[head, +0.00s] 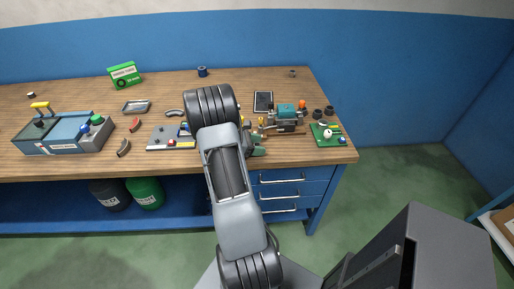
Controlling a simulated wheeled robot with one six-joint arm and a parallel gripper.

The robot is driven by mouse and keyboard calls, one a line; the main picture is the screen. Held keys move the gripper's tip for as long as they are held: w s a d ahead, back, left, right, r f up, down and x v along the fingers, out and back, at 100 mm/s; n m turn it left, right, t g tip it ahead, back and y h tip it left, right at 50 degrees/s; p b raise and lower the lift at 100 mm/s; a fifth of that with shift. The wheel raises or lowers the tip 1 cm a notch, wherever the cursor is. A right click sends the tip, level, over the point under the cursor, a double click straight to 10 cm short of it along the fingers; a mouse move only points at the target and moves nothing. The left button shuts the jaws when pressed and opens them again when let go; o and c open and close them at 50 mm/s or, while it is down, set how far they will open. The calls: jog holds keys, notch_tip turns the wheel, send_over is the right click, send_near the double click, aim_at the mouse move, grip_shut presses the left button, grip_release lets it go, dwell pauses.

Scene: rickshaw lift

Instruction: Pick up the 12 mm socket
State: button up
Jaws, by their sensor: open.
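I cannot tell which thing is the 12 mm socket; no size marking can be read. A grey tray (158,141) with small coloured pieces lies on the bench, left of my arm and partly hidden by it. Two small dark round pieces (323,112) stand at the right of the bench, and a small grey piece (292,73) sits near the back edge. My arm reaches over the bench's front edge, and its upper joint covers part of the bench. My gripper is hidden behind the arm or cannot be made out.
The wooden bench (70,170) holds a blue toolbox (68,136) at left, a green box (124,75), a metal dish (136,107), a dark tablet (263,101), a teal vise-like device (285,111) and a green board (327,141). Drawers (280,190) are below. The back middle is mostly clear.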

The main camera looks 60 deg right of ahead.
jog(key=c, duration=1)
jog(key=shift+r, duration=0.1)
